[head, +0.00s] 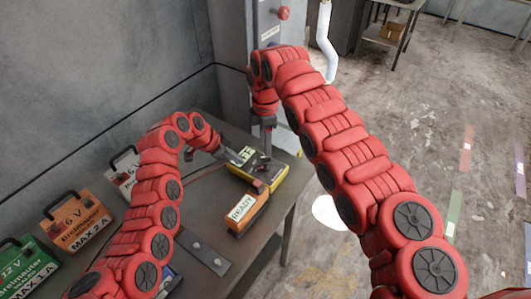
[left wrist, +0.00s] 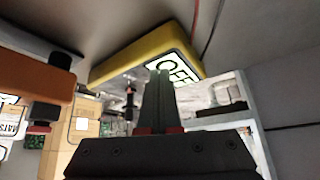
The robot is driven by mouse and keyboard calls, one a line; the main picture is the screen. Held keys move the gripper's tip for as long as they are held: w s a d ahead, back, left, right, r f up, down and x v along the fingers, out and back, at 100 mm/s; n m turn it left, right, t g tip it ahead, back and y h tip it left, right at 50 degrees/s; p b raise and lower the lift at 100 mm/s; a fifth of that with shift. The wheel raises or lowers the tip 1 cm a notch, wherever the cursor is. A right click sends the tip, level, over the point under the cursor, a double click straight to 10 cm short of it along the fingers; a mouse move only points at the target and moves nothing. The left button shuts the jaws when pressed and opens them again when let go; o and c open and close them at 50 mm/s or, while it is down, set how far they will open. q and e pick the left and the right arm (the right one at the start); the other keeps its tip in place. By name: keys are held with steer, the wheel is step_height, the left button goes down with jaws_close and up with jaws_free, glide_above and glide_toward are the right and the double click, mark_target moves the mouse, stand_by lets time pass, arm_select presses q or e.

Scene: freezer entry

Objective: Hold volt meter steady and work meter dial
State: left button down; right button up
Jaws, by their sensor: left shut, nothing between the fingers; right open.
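The volt meter (head: 271,181) is a yellow box on the table, its display (head: 246,154) reading OFF, partly covered in my view by the grippers. In the left wrist view its yellow body (left wrist: 130,62) and OFF display (left wrist: 178,69) lie just beyond my left fingertips. My left gripper (head: 236,157) is shut and empty at the meter's left edge by the display; its closed fingers show in the left wrist view (left wrist: 160,82). Whether they touch the meter cannot be told. My right gripper (head: 267,150) is open and points down above the meter. The dial is not clearly visible.
An orange box labelled READY (head: 247,208) stands just in front of the meter. Green (head: 32,267), orange (head: 77,222) and white (head: 124,173) handled boxes line the wall side. A flat dark plate (head: 204,252) lies at the table's front. A grey cabinet (head: 230,40) stands behind.

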mark_target(265, 157)
step_height(265, 157, down, 5)
steer(key=shift+f, duration=0.15)
steer(key=shift+c, duration=0.2)
jaws_close()
